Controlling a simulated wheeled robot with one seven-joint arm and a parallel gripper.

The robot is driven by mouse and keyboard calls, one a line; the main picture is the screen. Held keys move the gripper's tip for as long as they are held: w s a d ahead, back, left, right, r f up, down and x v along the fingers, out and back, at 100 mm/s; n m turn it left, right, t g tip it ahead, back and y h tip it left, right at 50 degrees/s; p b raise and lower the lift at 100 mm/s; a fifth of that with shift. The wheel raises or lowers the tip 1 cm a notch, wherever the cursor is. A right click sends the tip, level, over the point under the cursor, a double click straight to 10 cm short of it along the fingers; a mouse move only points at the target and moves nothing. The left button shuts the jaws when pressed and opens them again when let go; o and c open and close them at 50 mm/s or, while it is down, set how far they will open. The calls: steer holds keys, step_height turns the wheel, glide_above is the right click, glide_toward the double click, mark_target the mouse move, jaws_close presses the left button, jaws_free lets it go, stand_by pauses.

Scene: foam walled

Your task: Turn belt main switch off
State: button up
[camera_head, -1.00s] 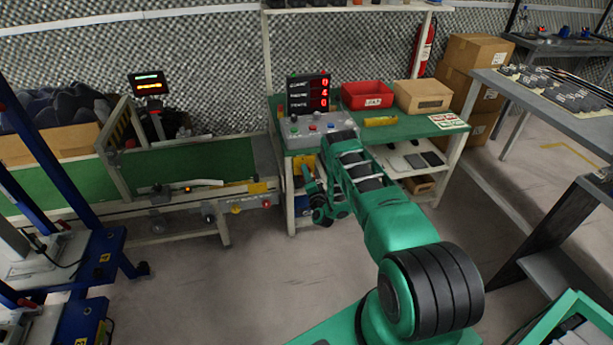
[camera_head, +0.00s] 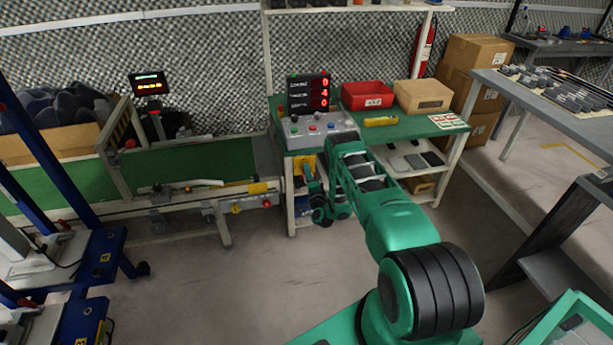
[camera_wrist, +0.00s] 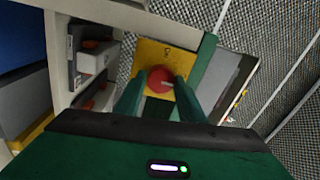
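The belt main switch is a red round knob (camera_wrist: 160,80) on a yellow plate (camera_wrist: 152,53), seen in the wrist view. In the head view, the yellow plate (camera_head: 297,166) shows at the left side of the bench, below its top. My gripper (camera_wrist: 161,83) is at the switch, with one green finger on each side of the red knob. The fingers stand apart and look open; whether they touch the knob is hard to tell. My gripper (camera_head: 309,171) is small and partly hidden by my arm in the head view.
The workbench (camera_head: 415,127) carries a button box (camera_head: 318,132), a display (camera_head: 308,93), a red bin (camera_head: 367,95) and a tan bin (camera_head: 423,96). A green conveyor (camera_head: 195,161) stands left of it. The bench leg and lower shelf are close to my gripper. Open floor lies in front.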

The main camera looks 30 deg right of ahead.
steer(key=o, duration=0.3)
steer(key=shift+s+d, duration=0.1)
steer(key=shift+d, duration=0.05)
steer(key=v, duration=1)
steer(key=shift+s+f, duration=0.15)
steer(key=shift+s, duration=0.15)
steer(key=shift+w, duration=0.1)
